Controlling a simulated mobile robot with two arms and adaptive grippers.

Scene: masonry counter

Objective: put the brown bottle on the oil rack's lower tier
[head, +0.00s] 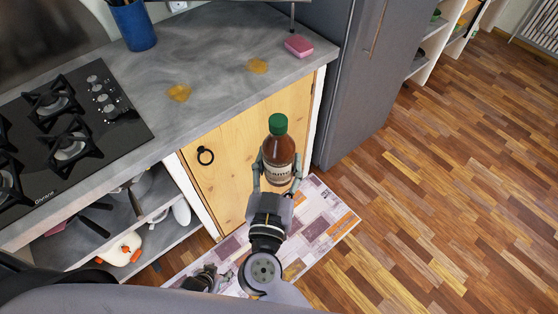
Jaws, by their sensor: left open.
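The brown bottle (278,158) has a green cap and a pale label.
The grey counter (215,65) carries a black gas hob (75,130), a blue utensil holder (133,26), a pink sponge (299,46) and two yellowish stains. Below are a wooden door (230,150) and open shelves. A grey fridge (355,80) stands right; the floor beyond is clear.

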